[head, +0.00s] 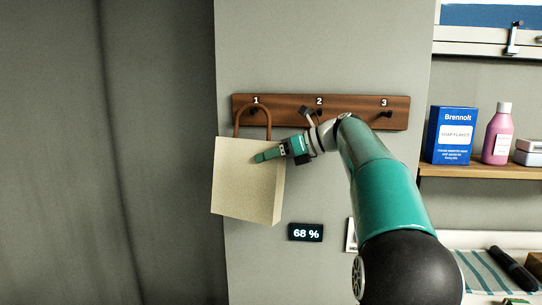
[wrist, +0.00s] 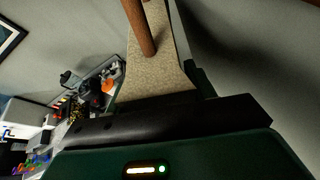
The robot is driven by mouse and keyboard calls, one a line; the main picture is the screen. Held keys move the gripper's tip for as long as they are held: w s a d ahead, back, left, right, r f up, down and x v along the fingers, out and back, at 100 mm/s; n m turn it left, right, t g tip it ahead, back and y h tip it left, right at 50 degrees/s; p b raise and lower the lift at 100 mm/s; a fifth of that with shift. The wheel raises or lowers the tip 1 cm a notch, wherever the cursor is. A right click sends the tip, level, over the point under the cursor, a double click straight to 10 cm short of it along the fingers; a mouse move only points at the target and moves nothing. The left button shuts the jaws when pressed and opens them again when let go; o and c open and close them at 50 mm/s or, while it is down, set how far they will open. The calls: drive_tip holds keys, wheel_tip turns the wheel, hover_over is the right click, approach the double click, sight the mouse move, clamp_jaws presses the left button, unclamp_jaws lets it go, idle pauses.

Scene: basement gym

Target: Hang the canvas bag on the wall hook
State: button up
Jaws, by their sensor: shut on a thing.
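The canvas bag (head: 245,185) is beige and boxy, with a brown arched handle (head: 238,120). In the head view it is in front of the wall below hook 1, slightly tilted. The handle's arch surrounds hook 1 (head: 255,109) in the picture; I cannot tell whether it rests on the hook. My gripper (head: 268,155) is shut on the bag near its upper right edge. In the wrist view the bag (wrist: 160,75) and its handle (wrist: 139,27) show just beyond the gripper's dark edge. The fingertips' contact is partly hidden.
A shelf (head: 490,170) with a blue box and pink bottle is at right.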

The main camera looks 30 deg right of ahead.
idle(0.4)
drive_tip(key=o, duration=1.7)
drive_tip(key=shift+r, duration=0.1)
